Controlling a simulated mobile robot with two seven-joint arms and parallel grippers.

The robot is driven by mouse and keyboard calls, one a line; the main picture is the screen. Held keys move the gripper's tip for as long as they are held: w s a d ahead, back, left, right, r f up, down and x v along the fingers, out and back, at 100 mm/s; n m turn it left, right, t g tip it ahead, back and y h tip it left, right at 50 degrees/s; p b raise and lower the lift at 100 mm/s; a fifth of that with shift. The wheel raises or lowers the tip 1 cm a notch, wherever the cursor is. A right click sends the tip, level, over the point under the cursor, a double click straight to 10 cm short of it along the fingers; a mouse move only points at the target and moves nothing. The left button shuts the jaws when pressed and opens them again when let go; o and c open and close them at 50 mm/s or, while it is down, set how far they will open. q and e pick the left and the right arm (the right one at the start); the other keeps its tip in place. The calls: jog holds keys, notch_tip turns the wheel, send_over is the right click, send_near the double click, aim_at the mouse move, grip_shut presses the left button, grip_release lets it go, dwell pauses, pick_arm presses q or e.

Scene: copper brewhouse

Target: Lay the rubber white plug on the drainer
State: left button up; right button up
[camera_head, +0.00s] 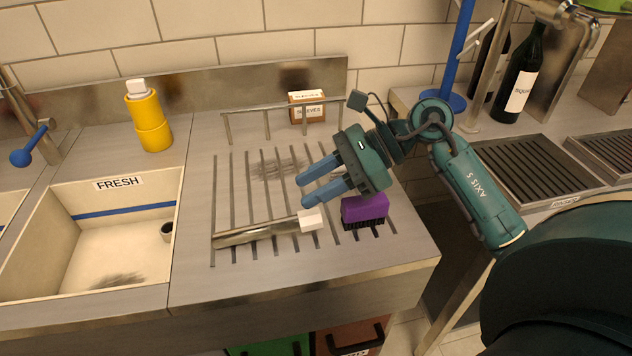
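A small white block-like piece (312,219), which looks like the white plug, is at the right end of a shiny metal tube (255,232) lying across the slotted drainer (225,190). I cannot tell whether it is fixed to the tube or only touches it. My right gripper (303,191) is over the drainer, its two blue fingers pointing left with an empty gap between them. The lower fingertip shows just above the white piece; contact cannot be told. My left gripper is not in view.
A purple brush (365,210) stands on the drainer right of the white piece. Behind are a metal rail (265,107) and a labelled box (307,106). A yellow bottle (148,118) stands at the back left, beside the FRESH sink (125,245). Dark bottles (519,80) stand at the right.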

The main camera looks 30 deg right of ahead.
jog(key=shift+o, duration=0.5)
jog(key=o, duration=0.5)
jog(key=shift+c, duration=0.2)
jog(key=shift+b+v, duration=0.35)
jog(key=shift+v, duration=1.45)
jog(key=shift+r, duration=0.15)
jog(key=b+v, duration=0.1)
jog(key=v, duration=1.2)
jog(key=shift+b, duration=0.4)
